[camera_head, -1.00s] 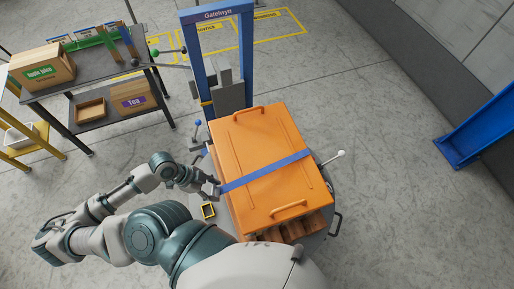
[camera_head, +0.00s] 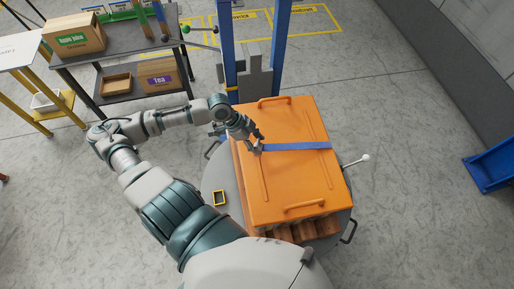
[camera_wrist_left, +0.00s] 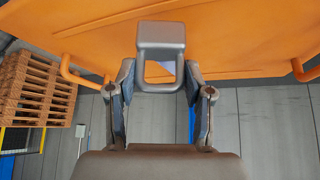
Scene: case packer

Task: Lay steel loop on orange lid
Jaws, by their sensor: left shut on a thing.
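My left gripper (camera_head: 257,143) is over the left part of the orange lid (camera_head: 280,185) in the head view. In the left wrist view my left gripper (camera_wrist_left: 160,105) is shut on the steel loop (camera_wrist_left: 160,34), a grey squared ring that sticks out beyond the fingertips. The orange lid (camera_wrist_left: 240,35) fills the top of that view behind the loop. A blue strap (camera_head: 300,146) runs from the gripper across the lid to its right edge. Whether the loop touches the lid cannot be told. My right gripper is not in view.
The lid has raised handles (camera_head: 304,207) at its near and far ends. A round grey table (camera_head: 225,180) carries the case, with a white-knobbed lever (camera_head: 364,158) at right. A blue press frame (camera_head: 281,45) stands behind. A shelf (camera_head: 125,50) with boxes is at far left.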

